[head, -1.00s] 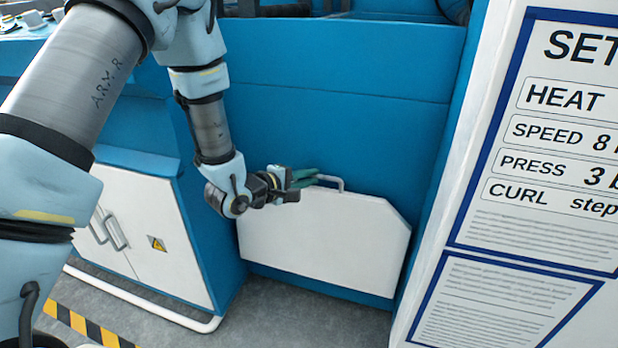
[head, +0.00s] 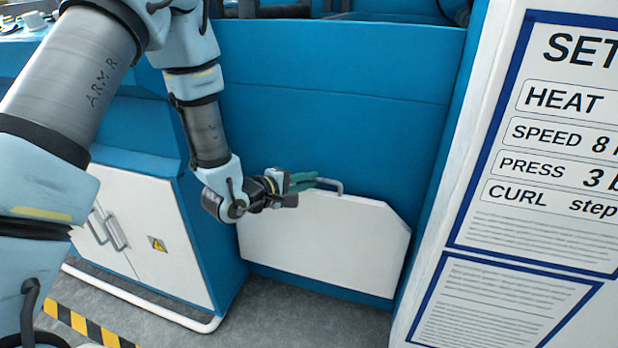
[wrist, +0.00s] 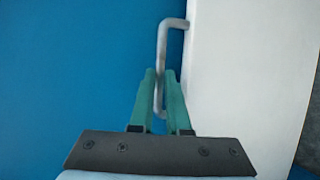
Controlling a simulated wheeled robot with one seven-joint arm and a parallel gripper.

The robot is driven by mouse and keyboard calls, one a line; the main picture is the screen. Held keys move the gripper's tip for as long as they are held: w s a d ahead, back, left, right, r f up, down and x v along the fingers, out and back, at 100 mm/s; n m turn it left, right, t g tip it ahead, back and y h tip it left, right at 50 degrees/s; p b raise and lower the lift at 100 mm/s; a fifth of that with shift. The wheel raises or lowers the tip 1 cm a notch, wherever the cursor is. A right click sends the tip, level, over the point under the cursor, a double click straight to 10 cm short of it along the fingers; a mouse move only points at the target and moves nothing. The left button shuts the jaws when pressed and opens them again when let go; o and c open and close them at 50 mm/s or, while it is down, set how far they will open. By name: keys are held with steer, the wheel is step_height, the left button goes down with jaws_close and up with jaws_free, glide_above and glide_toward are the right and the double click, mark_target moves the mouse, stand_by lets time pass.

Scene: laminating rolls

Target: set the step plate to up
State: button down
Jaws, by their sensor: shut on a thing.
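The step plate (head: 325,240) is a white panel with one cut corner, standing upright against the blue machine front in the head view. A grey bar handle (head: 330,182) sits on its top edge. In the wrist view the plate (wrist: 245,70) is at the right and the handle (wrist: 162,45) runs down between the green fingers. My gripper (head: 314,180) is at the plate's top edge, shut on the handle; in the wrist view my gripper (wrist: 161,80) has a finger on each side of the bar.
A white sign (head: 540,235) with settings text stands close on the right. A white cabinet (head: 150,245) with handles and a warning label is at the left. Grey floor (head: 290,315) is clear below the plate, with a striped strip (head: 75,322) at lower left.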

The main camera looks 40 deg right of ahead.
steer(key=shift+s+a+f, duration=0.15)
steer(key=shift+s+a, duration=0.2)
steer(key=shift+a, duration=0.15)
steer(key=c, duration=0.9)
jaws_free()
steer(key=p+v, duration=0.1)
steer(key=v, duration=0.9)
steer(key=shift+a, duration=0.4)
